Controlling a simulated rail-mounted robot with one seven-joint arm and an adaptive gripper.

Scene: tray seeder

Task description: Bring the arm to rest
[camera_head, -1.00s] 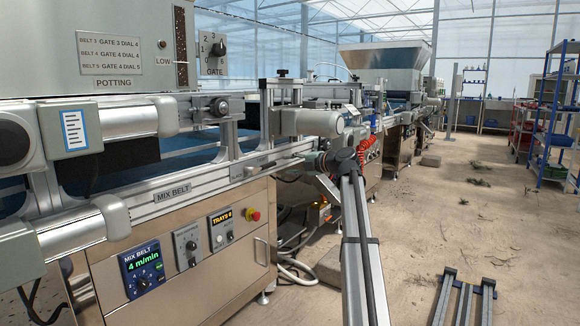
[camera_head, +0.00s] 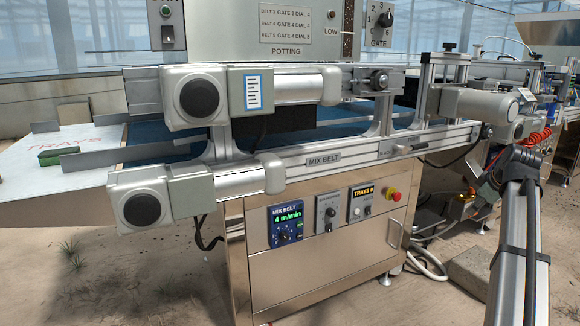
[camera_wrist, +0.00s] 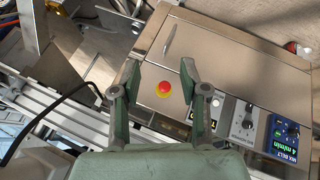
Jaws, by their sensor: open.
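My gripper (camera_wrist: 159,76) shows in the wrist view with its two green fingers spread apart and nothing between them. Beyond the fingers is the front of a steel cabinet with a red emergency stop button (camera_wrist: 164,88) on a yellow ring. I cannot tell the distance to the panel. In the head view my arm (camera_head: 522,225) rises at the right, bent at a dark joint near the end of the mix belt. My gripper is mostly hidden behind the arm there.
The mix belt machine (camera_head: 330,160) fills the middle, with a control cabinet (camera_head: 320,255) below. A white tray table (camera_head: 75,160) holding a green block (camera_head: 63,156) stands at the left. Hoses and a grey block (camera_head: 470,270) lie low beside my arm.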

